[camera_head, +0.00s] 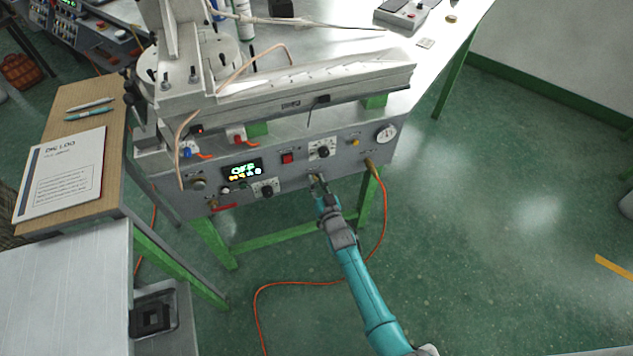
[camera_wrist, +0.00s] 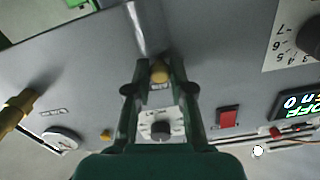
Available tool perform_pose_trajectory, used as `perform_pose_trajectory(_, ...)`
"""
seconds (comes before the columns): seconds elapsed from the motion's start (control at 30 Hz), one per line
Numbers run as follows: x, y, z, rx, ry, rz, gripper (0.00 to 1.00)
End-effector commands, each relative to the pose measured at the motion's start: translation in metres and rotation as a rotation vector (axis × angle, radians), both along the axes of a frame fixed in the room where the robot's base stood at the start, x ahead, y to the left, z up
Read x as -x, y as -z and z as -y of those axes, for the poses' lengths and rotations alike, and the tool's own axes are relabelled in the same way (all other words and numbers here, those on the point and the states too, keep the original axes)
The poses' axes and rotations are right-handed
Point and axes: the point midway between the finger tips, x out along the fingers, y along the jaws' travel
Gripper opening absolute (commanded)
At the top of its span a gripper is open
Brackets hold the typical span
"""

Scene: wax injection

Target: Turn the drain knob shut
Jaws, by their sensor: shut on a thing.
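The drain knob is a small brass-coloured piece (camera_wrist: 159,72) on the grey front panel (camera_wrist: 85,75), seen between my fingertips in the wrist view. My gripper (camera_wrist: 160,78) is shut on it, one dark finger on each side. In the head view my gripper (camera_head: 317,183) reaches up to the lower edge of the machine's panel (camera_head: 345,158) and hides most of the knob. A pale metal strip (camera_wrist: 147,28) shows just beyond the fingertips in the wrist view. I cannot tell how far the knob is turned.
A black dial (camera_head: 322,151), a red switch (camera_head: 287,158), a lit display (camera_head: 241,169) and a gauge (camera_head: 386,133) are on the panel. A brass fitting (camera_head: 370,164) with an orange hose (camera_head: 384,225) is right of my gripper. Green table legs (camera_head: 367,207) stand below.

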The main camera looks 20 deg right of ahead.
Motion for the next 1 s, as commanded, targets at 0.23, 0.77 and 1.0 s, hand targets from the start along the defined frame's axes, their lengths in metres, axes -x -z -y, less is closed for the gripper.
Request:
perform_pose_trajectory(0.23, -0.0001, -0.0001, 0.0006, -0.227, 0.0, -0.003, 0.0)
perform_pose_trajectory(0.77, -0.0002, 0.0007, 0.0017, -0.731, 0.0, -0.012, 0.0)
perform_pose_trajectory(1.0, -0.0002, 0.0011, 0.002, -0.957, 0.001, -0.016, 0.0)
